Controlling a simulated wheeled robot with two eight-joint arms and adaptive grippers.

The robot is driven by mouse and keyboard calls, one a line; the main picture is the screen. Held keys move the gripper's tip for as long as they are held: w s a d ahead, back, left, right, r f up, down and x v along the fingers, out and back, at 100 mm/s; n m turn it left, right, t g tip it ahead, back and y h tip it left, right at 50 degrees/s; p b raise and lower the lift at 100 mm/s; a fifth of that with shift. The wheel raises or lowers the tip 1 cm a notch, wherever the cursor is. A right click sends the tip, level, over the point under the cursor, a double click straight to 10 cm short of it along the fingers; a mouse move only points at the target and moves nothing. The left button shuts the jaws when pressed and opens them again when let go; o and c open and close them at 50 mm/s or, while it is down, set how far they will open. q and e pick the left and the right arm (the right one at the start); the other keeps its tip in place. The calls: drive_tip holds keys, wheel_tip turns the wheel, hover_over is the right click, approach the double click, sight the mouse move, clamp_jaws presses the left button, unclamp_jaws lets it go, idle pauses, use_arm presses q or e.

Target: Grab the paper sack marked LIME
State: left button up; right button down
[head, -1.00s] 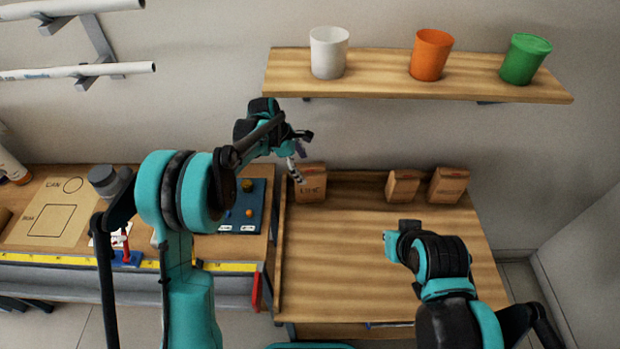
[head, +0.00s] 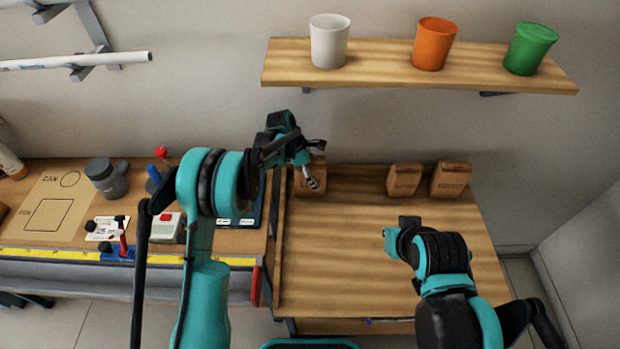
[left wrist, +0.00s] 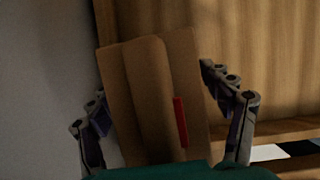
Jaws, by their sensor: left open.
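The brown paper sack (head: 302,189) stands at the back left of the wooden table, largely hidden behind my left gripper (head: 313,168) in the head view. Its marking, seen a second ago, looks like LIME but is blurred. In the left wrist view the sack (left wrist: 150,95) appears between the two spread fingers of the left gripper (left wrist: 160,95), with a red strip on its face. The fingers are open, one on each side; I cannot tell whether either touches it. My right gripper (head: 398,230) is over the table's right half; its jaws are unclear.
Two similar sacks (head: 404,181) (head: 451,181) stand at the table's back right. A shelf (head: 380,75) above holds a white, an orange and a green bucket. A cluttered workbench (head: 150,240) adjoins on the left. The middle of the table (head: 350,260) is clear.

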use_arm(q)
drive_tip(key=shift+r, duration=0.1)
drive_tip(key=c, duration=1.7)
drive_tip(key=shift+c, duration=0.5)
drive_tip(key=shift+r, duration=0.1)
